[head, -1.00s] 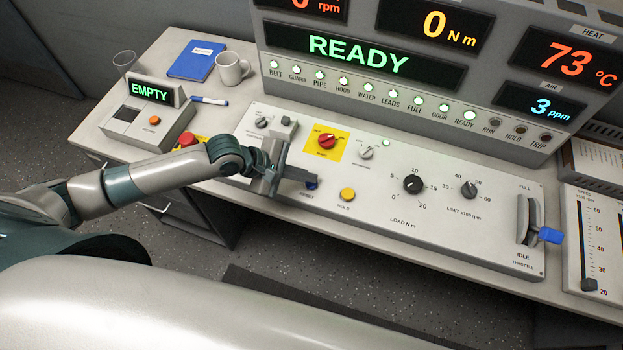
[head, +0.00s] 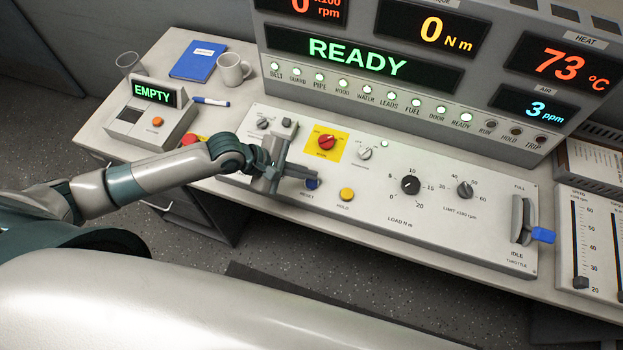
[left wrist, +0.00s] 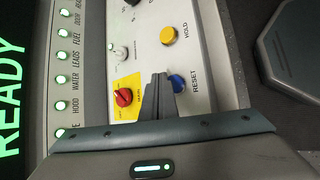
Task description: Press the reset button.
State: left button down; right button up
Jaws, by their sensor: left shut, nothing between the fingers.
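The blue reset button (head: 312,183) sits on the grey console panel, left of the yellow hold button (head: 347,194), with its "RESET" label below it. My left gripper (head: 304,172) is shut and empty, its fingertips close above and beside the reset button. In the left wrist view the closed fingers (left wrist: 158,90) point at the panel, with the blue reset button (left wrist: 177,82) just right of their tips. I cannot tell whether the tips touch the button. My right gripper is not in view.
A red knob on a yellow plate (head: 327,142) stands just behind the gripper. A red button (head: 192,139) lies left, partly behind my forearm. The display (head: 357,47) reads READY. A mug (head: 233,69), a blue notebook (head: 199,60) and a throttle lever (head: 524,222) stand farther off.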

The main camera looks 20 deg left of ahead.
aim_at(307, 184)
pick_arm(q)
notch_tip(307, 184, up, 2)
jog(key=shift+r+p, duration=0.15)
jog(key=shift+p, duration=0.9)
jog(key=shift+r+p, duration=0.35)
jog(key=shift+r, duration=0.75)
